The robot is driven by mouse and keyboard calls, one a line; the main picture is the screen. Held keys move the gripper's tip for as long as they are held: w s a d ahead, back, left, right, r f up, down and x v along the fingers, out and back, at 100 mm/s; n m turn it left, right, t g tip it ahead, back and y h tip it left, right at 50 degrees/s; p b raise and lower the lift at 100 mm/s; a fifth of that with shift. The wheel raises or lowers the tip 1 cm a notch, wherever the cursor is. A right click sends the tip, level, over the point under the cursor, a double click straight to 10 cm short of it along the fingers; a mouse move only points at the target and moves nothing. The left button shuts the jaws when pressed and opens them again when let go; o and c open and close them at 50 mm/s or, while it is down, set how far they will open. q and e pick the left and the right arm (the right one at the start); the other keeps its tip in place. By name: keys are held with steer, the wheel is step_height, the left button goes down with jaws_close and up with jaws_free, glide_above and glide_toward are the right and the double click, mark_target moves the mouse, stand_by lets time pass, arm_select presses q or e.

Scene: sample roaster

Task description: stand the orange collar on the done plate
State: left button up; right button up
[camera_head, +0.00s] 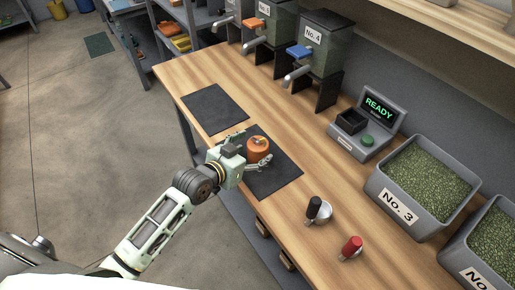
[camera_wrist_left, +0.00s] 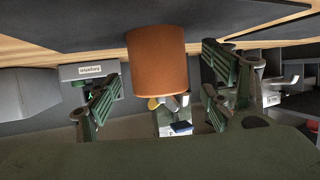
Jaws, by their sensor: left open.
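The orange collar (camera_head: 258,150) is a short upright cylinder on the dark mat (camera_head: 268,182) nearer me on the wooden bench. My left gripper (camera_head: 249,149) is open, with one finger on each side of the collar. In the left wrist view, which shows the scene upside down, the collar (camera_wrist_left: 157,60) is between the green-padded fingers (camera_wrist_left: 160,95), with a gap visible on both sides. No plate marked as done can be made out. My right gripper is not in view.
A second dark mat (camera_head: 215,108) lies empty farther along the bench. A grey device reading READY (camera_head: 378,108), a No. 3 bin (camera_head: 383,190) and a No. 4 dispenser (camera_head: 322,45) line the back.

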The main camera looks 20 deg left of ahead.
arm_select(q)
steer(key=shift+x, duration=1.05)
steer(key=shift+w+d+f, duration=0.1)
steer(key=shift+w, duration=0.15)
steer(key=shift+s, duration=0.1)
steer(key=c, duration=1.8)
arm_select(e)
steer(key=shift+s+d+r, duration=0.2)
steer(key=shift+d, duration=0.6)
arm_select(q)
steer(key=shift+r, duration=0.2)
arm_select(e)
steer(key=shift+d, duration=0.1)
